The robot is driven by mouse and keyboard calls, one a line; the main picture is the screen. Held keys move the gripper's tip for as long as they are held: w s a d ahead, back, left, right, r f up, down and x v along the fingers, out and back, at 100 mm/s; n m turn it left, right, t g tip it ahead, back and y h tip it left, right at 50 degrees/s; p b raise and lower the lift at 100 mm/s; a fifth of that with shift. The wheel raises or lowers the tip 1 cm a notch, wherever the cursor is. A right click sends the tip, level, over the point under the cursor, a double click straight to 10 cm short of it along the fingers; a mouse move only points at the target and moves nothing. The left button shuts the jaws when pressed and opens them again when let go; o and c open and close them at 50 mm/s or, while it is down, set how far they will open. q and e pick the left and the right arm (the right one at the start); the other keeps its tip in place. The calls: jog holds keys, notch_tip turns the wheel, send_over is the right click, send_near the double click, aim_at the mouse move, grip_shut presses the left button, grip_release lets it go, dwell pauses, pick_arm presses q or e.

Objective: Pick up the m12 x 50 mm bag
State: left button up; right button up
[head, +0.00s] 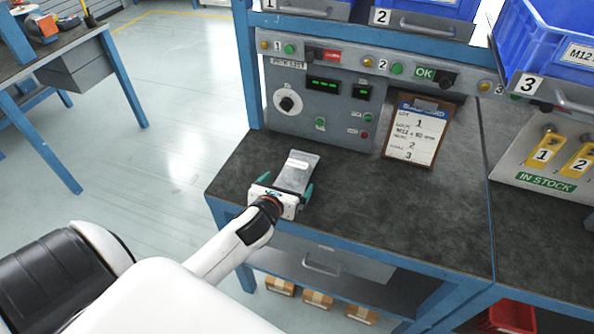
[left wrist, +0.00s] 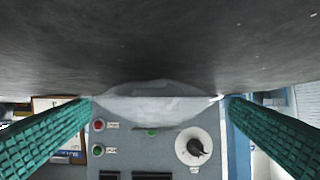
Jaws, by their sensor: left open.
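A clear and grey plastic bag (head: 299,168) lies on the dark bench top in front of the control panel. No size label on it can be read. My left gripper (head: 284,187) is low over the bench with its teal fingers spread at the near end of the bag. In the left wrist view the bag (left wrist: 152,104) shows as a pale, translucent shape between the two fingertips, with gaps at the sides. Its near part is partly hidden by the gripper in the head view. My right gripper is not in view.
The control panel (head: 322,104) stands behind the bag. A clipboard (head: 417,132) leans to its right. Blue numbered bins (head: 553,50) sit above, and an IN STOCK board (head: 545,183) is at the right. The bench right of the bag is clear.

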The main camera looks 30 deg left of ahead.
pick_arm(q)
jog(key=shift+x, duration=2.6)
jog(key=shift+w+d+r, duration=0.1)
jog(key=shift+w+r, duration=0.05)
